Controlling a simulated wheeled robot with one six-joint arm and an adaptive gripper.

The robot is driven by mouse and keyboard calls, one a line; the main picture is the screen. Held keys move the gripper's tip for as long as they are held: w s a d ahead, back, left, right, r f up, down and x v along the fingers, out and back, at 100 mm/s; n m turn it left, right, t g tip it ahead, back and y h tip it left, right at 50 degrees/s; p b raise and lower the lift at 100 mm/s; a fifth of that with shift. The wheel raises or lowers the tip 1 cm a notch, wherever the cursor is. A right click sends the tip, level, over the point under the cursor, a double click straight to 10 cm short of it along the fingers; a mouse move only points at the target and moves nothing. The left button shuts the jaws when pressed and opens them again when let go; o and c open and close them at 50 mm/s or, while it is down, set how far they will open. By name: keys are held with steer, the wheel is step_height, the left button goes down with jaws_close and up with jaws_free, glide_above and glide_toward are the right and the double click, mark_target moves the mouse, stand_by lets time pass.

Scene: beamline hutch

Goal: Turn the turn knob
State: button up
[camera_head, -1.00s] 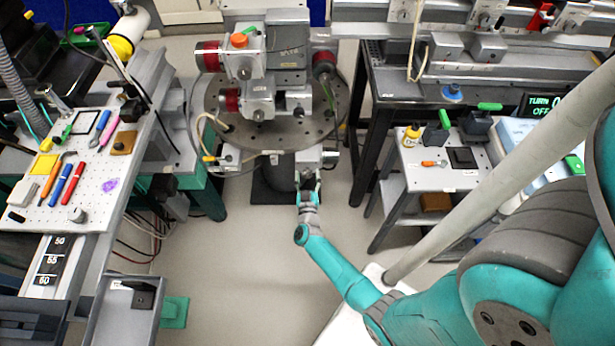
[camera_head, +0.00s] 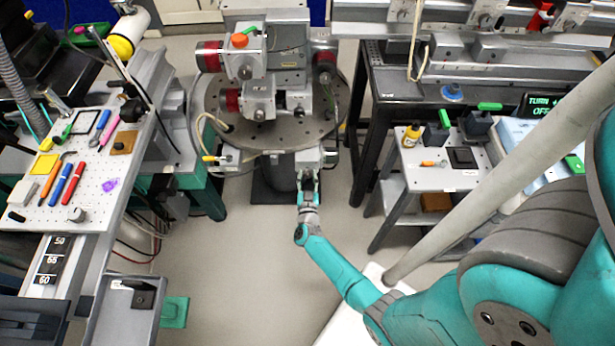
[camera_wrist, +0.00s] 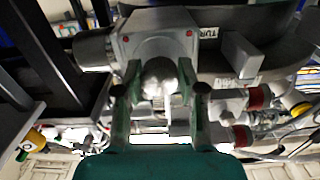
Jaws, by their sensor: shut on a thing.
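The turn knob (camera_wrist: 159,78) is a pale, rounded metal knob on the face of a grey box (camera_wrist: 150,32) with small red dots. In the wrist view it sits between the two fingers of my gripper (camera_wrist: 159,92), which are shut on it from both sides. In the head view my gripper (camera_head: 308,178) is at the front of the same grey box (camera_head: 309,157), below the round stage. The knob is mostly hidden there by the fingers.
The round perforated stage (camera_head: 215,110) carries motors and blocks above my gripper. A bench with pens (camera_head: 100,190) stands at left, a small grey table (camera_head: 435,175) at right. A dark display (camera_head: 543,104) reads "TURN", partly hidden. The floor between is clear.

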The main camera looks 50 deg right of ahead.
steer(key=m, duration=0.6)
steer(key=shift+w+r+m, duration=0.1)
steer(key=shift+m, duration=0.2)
steer(key=m, duration=0.6)
steer(key=shift+m, duration=0.3)
steer(key=o, duration=1.1)
steer(key=shift+o, duration=0.2)
steer(key=shift+a, duration=0.1)
steer(key=v, duration=1.2)
